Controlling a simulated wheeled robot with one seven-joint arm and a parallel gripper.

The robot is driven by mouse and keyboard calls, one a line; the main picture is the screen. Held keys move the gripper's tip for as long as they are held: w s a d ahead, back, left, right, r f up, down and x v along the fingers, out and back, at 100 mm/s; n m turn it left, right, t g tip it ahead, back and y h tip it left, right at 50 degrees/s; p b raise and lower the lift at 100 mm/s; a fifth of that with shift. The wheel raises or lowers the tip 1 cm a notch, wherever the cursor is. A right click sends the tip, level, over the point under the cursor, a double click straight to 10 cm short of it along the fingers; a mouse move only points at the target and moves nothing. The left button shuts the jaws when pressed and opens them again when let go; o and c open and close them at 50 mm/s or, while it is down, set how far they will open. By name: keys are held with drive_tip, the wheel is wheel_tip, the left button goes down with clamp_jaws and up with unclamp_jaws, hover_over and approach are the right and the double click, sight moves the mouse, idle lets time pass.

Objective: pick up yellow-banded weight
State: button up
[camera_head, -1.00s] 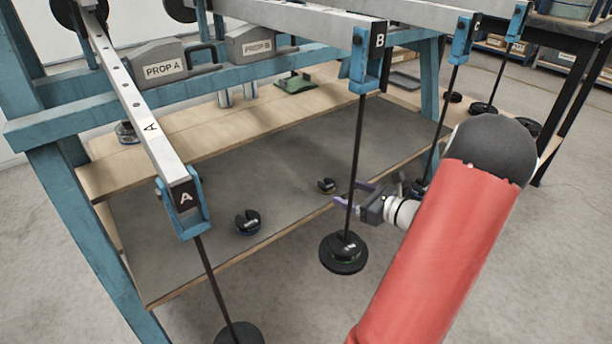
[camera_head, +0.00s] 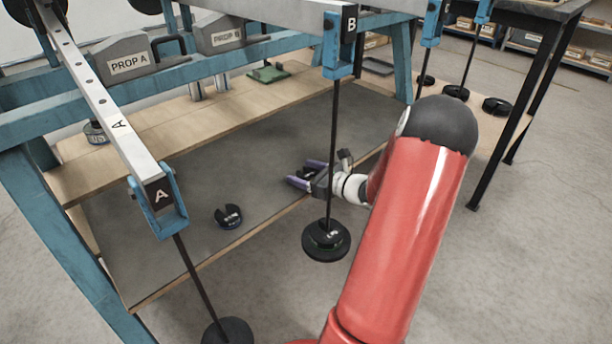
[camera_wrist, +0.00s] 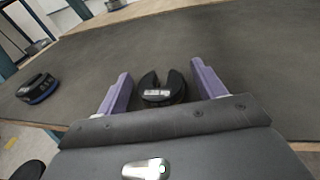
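A dark slotted weight (camera_wrist: 163,91) lies on the grey shelf mat between my gripper's two purple fingers in the wrist view. Its slot faces away from the palm, and a pale label marks its top. It also shows in the head view (camera_head: 306,174), partly covered by the fingers. Its band colour is not clear now; the earlier head frame shows a yellowish rim. My gripper (camera_wrist: 161,72) is open, with a finger on each side of the weight and visible gaps. In the head view my gripper (camera_head: 302,173) is low over the mat.
Another slotted weight with a blue band (camera_wrist: 38,88) lies to the left on the mat; it also shows in the head view (camera_head: 228,216). A hanging rod with stacked weights (camera_head: 326,240) stands close in front of my wrist. Lever A's hanger (camera_head: 228,331) is at lower left.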

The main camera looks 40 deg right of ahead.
drive_tip(key=c, duration=1)
drive_tip(key=shift+r+p, duration=2.7)
drive_tip(key=shift+r, duration=8.9)
